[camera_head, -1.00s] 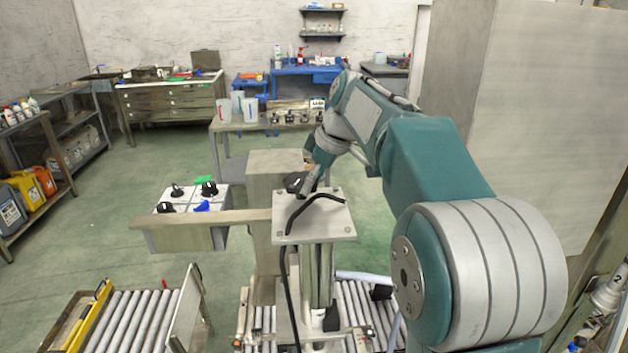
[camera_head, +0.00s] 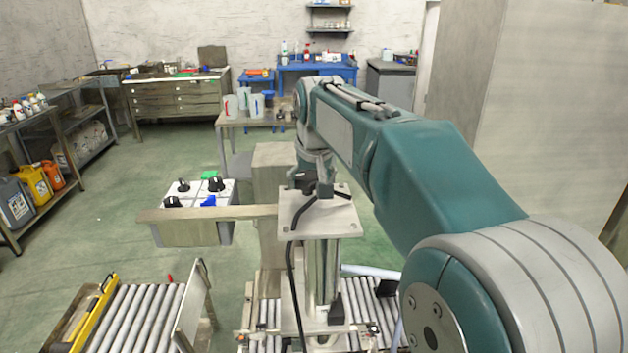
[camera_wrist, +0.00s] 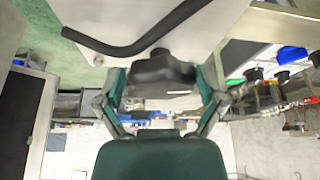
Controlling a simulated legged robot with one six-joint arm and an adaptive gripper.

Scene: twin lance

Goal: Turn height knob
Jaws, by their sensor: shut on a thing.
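A dark, lobed knob (camera_wrist: 160,75) sits in the middle of the wrist view, beside the edge of a pale metal plate. The two teal fingers of my gripper (camera_wrist: 163,90) are on either side of it and shut on it. In the head view, my gripper (camera_head: 318,178) is at the far edge of the metal plate (camera_head: 322,218) on top of the column. The dark knob (camera_head: 302,180) shows partly there, left of the gripper. A black bent bar (camera_wrist: 130,46) lies across the plate.
A control box with black knobs (camera_head: 200,190) stands to the left, behind a horizontal beam (camera_head: 190,214). Roller conveyors (camera_head: 145,315) lie below left and under the column. A tall grey cabinet (camera_head: 530,100) fills the right side. Green floor is open on the left.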

